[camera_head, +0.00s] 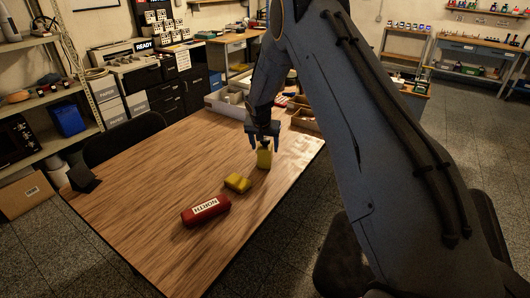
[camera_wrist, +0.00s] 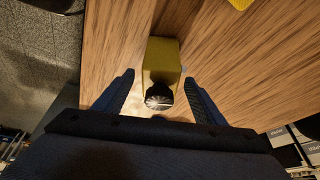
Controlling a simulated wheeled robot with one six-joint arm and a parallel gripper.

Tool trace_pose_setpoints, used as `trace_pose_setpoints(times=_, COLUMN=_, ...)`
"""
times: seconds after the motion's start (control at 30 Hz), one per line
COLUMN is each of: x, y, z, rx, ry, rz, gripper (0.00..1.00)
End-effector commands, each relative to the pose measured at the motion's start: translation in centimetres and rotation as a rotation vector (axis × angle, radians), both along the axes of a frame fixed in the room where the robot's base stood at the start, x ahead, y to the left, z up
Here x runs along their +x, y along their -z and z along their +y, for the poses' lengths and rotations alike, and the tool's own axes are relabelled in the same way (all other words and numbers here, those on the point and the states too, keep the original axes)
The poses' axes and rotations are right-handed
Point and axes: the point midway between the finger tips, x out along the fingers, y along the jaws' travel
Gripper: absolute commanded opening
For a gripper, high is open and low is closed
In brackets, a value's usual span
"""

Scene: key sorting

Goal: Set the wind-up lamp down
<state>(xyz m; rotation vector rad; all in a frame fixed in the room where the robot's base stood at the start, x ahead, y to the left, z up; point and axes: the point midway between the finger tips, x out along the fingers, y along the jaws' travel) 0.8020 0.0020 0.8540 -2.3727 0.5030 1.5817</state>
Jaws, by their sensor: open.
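The wind-up lamp, which I take to be the yellow upright block (camera_head: 264,158), stands on the wooden table (camera_head: 150,180) under my gripper. It also shows in the wrist view (camera_wrist: 161,62), with a round dark and silver part at its near end. My gripper (camera_head: 264,146) points down over it, with its fingers open on either side. In the wrist view a gap shows between the lamp and each finger. The lamp appears to rest on the table.
A second yellow object (camera_head: 237,182) lies on the table to the left and nearer. Trays (camera_head: 228,104) stand at the back edge. A dark object (camera_head: 84,178) sits at the left corner. The table's left half is clear.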

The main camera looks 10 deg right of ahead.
Motion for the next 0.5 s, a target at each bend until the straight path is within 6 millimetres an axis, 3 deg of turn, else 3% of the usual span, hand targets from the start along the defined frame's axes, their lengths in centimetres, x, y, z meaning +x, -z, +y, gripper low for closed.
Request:
trace_pose_setpoints(times=0.3, x=-1.7, y=-4.6, z=0.8, rx=0.001, ry=0.000, rz=-0.003, gripper=0.64)
trace_pose_setpoints(times=0.5, x=-2.5, y=-6.5, z=1.1, rx=0.000, ry=-0.001, rz=0.000, gripper=0.64)
